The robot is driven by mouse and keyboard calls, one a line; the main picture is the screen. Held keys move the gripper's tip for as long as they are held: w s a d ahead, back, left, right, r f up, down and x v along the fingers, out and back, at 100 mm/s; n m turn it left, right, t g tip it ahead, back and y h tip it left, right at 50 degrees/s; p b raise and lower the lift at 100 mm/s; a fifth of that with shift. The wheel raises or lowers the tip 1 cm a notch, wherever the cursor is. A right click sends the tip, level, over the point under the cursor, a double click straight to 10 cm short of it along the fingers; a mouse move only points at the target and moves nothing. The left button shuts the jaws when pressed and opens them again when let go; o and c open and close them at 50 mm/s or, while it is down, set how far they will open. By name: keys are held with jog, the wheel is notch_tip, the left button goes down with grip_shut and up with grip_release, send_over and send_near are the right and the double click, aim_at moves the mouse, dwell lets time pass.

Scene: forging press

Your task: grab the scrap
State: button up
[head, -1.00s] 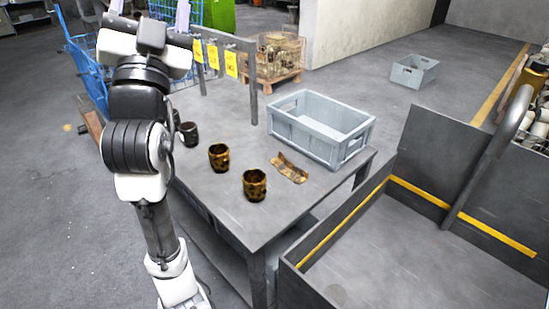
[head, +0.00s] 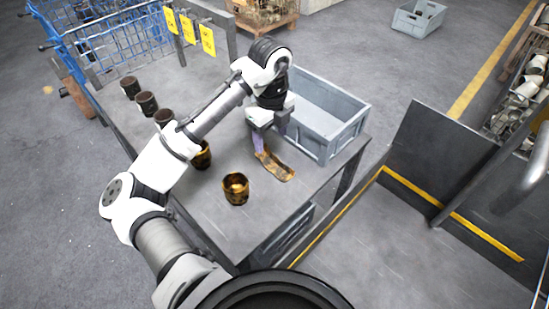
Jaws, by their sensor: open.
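The scrap (head: 277,168) is a curved, rusty brown-gold strip lying on the grey table (head: 215,205), in front of the grey crate. My gripper (head: 266,146) points down at the scrap's far left end, with its fingers open. The fingertips are at or just above that end and hide part of it. I cannot tell whether they touch it. The near right end of the scrap is in plain view.
A rusty cup (head: 236,189) stands left of the scrap, and another (head: 202,155) is partly behind my arm. Several dark cups (head: 147,103) stand farther left. The grey crate (head: 325,115) is close to the gripper's right.

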send_over(274, 167)
jog(key=f, duration=0.5)
jog(key=shift+a+f, duration=0.1)
jog(key=shift+a, duration=0.2)
jog(key=shift+d+f+p, duration=0.2)
jog(key=shift+f+p, duration=0.1)
jog(key=shift+f, duration=0.3)
jog(key=shift+d+f+p, duration=0.1)
jog(key=shift+f+p, duration=0.3)
jog(key=shift+f, duration=1.6)
jog(key=c, duration=1.1)
